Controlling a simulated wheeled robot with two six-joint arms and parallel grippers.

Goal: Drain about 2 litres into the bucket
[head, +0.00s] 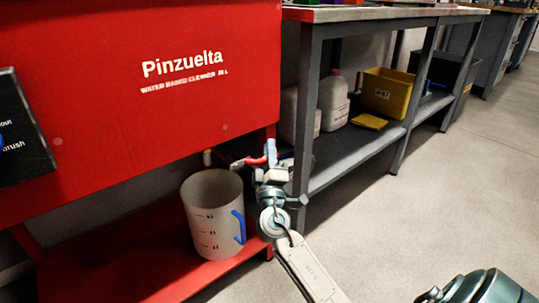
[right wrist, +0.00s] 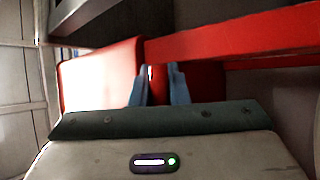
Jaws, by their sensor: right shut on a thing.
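The grey bucket (head: 213,225) stands upright on the red lower shelf under the red cleaner cabinet (head: 190,105). It has dark level marks and a blue handle at its right. A red valve lever (head: 243,162) lies to the right of the spout. My right gripper (head: 267,156) is at the lever's right end, shut on it, right of and above the bucket. No liquid stream or level can be seen.
A grey workbench (head: 380,14) stands right of the cabinet, its leg (head: 302,130) close behind my gripper. Its lower shelf holds white jugs (head: 333,103) and a yellow bin (head: 388,92). The floor (head: 440,190) at the right is clear.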

